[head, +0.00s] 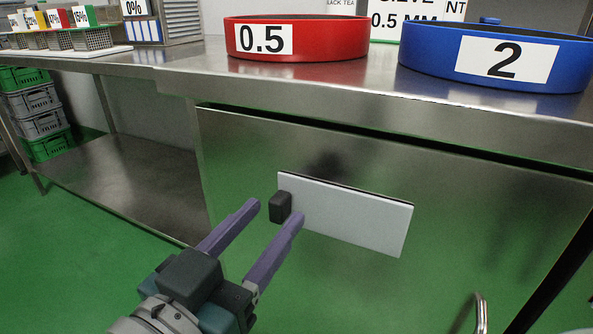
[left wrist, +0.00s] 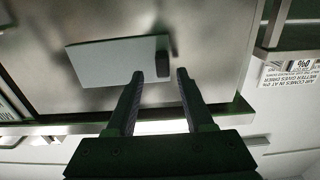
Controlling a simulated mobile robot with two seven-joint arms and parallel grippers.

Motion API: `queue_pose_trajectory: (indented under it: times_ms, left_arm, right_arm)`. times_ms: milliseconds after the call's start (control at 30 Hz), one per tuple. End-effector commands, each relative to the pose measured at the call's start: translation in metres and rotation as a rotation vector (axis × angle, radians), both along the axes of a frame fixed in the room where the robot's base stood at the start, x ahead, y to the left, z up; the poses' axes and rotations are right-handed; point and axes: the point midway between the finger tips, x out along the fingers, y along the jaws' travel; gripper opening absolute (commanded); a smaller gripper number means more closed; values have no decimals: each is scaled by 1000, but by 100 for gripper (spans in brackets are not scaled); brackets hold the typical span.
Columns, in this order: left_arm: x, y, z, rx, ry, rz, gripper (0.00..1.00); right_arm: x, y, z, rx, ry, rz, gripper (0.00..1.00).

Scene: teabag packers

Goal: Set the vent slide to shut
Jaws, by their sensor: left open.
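The vent slide is a pale grey plate (head: 345,218) on the steel front panel below the bench, with a dark block-shaped knob (head: 280,207) at its left end. A thin dark line runs along the plate's top edge. My left gripper (head: 275,211) is open, its two purple fingers pointing at the knob. In the left wrist view the plate (left wrist: 110,61) and its knob (left wrist: 163,65) also show. There the knob appears in line with the gap between the fingertips (left wrist: 160,74); whether they reach around it I cannot tell. My right gripper is not in view.
On the steel bench (head: 190,62) above stand a red sieve ring marked 0.5 (head: 340,42) and a blue ring marked 2 (head: 420,62). Grey and green crates (head: 36,112) are stacked at far left. A curved metal bar (head: 481,312) shows at lower right. Green floor lies open at left.

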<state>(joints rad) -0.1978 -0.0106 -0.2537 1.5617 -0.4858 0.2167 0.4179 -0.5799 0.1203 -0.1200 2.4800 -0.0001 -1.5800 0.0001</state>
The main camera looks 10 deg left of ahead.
Motion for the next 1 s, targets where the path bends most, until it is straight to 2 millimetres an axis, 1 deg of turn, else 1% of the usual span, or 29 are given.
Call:
queue_pose_trajectory:
  times_ms: [33,200,300,400,533,800,867,967,1000]
  left_arm:
    - [-11,4,2,2,5,0,52]
    - [-44,16,2,1,4,0,52]
    - [-58,21,1,2,3,-1,52]
    - [-67,24,1,1,1,-1,52]
    - [-72,26,1,2,-1,-1,52]
    - [-71,26,2,3,1,1,52]
    - [-70,29,9,9,12,11,52]
    - [-66,39,34,32,64,53,52]
    - [-64,46,47,47,98,79,52]
  right_arm:
    - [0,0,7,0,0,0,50]
    - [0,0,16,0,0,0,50]
    - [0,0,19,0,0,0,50]
    - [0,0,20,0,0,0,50]
    - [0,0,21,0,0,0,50]
    - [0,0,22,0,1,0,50]
    - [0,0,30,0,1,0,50]
    - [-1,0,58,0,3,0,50]
    - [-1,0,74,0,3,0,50]
